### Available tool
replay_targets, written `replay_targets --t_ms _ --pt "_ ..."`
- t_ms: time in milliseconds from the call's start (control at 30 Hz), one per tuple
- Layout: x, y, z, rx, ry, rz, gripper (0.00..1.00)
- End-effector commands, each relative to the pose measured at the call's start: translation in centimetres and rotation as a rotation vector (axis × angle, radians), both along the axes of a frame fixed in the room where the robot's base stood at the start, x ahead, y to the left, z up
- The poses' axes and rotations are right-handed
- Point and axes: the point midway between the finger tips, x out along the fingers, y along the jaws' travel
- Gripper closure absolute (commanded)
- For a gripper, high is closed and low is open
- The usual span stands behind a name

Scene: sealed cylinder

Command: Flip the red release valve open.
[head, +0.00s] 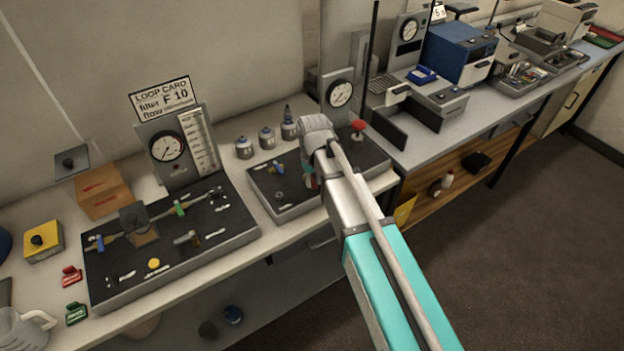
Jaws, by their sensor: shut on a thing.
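My arm reaches in from the lower right. My gripper (308,172) points down over the small dark board (286,208) at the middle of the bench, mostly hidden behind my own wrist and forearm. It is shut on a small red part (311,182), which seems to be the red release valve. Only a sliver of it shows, so its angle cannot be told. A red knob (357,125) stands apart on the right side of the same board, below a round gauge (340,93).
A blue-handled fitting (277,168) sits left of my gripper, with several grey bottles (266,137) behind. A larger board (120,280) with pipes and a gauge panel (168,147) is at left. Instruments and a blue box (458,52) fill the right bench.

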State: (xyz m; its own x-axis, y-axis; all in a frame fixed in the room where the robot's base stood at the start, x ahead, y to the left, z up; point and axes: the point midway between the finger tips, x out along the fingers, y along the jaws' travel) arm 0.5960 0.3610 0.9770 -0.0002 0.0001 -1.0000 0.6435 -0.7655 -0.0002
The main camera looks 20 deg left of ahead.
Motion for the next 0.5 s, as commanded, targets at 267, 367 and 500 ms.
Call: replay_targets --t_ms 267,367,500 --pt "0.30 -0.31 -0.01 -0.001 -0.001 0.115 1.00" --pt "0.40 -0.41 -0.01 -0.001 -0.001 0.158 1.00" --pt "0.45 -0.47 -0.01 -0.001 -0.001 0.182 1.00"
